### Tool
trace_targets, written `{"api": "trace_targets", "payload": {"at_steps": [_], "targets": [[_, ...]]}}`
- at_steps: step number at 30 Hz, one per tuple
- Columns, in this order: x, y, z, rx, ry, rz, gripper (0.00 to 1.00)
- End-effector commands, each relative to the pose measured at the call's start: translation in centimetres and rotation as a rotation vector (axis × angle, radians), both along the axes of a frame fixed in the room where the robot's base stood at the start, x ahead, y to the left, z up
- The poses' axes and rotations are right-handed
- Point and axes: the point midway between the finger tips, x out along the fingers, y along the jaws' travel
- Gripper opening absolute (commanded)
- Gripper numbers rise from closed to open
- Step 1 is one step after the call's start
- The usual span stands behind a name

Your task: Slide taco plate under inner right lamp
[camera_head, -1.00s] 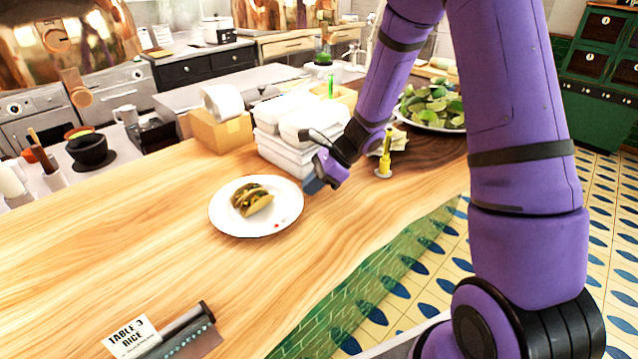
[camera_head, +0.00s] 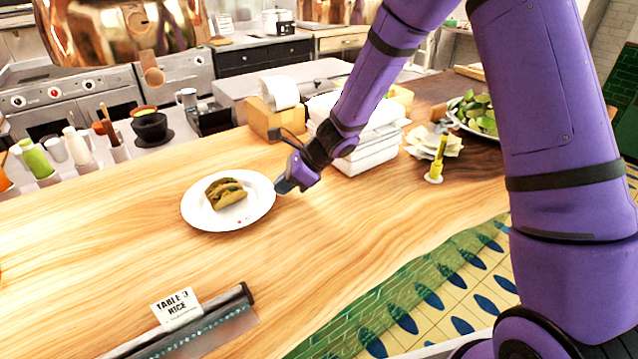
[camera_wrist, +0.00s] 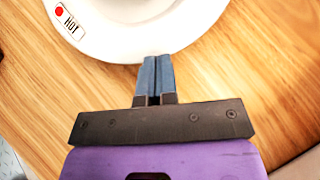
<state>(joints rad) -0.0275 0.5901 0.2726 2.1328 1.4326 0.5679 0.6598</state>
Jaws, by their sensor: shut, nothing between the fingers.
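A white plate (camera_head: 203,220) with tacos (camera_head: 226,193) on it lies flat on the wooden counter. My gripper (camera_head: 283,187) is shut and empty, low over the counter at the plate's right rim. In the wrist view my fingertips (camera_wrist: 156,60) are together at the rim of the plate (camera_wrist: 118,46), seeming to touch it. A copper dome-shaped lamp (camera_head: 115,28) hangs at the upper left, cut off by the frame.
Stacked white containers (camera_head: 370,145), a cardboard box (camera_head: 272,117) and a yellow bottle (camera_head: 437,160) stand right of the plate. A "TABLE 3 RICE" card (camera_head: 176,306) on a ticket rail (camera_head: 200,325) lies near the front edge. The counter left of the plate is clear.

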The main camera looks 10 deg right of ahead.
Motion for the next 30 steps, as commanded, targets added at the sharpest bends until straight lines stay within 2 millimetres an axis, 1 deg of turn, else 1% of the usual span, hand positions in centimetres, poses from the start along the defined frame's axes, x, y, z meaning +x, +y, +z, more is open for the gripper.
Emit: {"api": "trace_targets", "payload": {"at_steps": [1, 6, 9, 12, 16, 25, 30], "targets": [[0.1, 1.7, -0.1, 0.0, 0.001, 0.006, 0.0], [0.9, 6.4, -0.1, 0.0, 0.002, 0.005, 0.0], [1.3, 8.3, -0.1, -0.001, 0.002, 0.003, 0.0], [1.5, 9.5, -0.1, -0.001, 0.001, 0.002, 0.0], [1.5, 9.9, -0.1, -0.001, 0.003, 0.0, 0.0], [1.5, 9.8, -0.1, -0.001, 0.002, 0.001, 0.0], [1.9, 8.9, -0.1, -0.002, 0.002, -0.001, 0.0]]}}
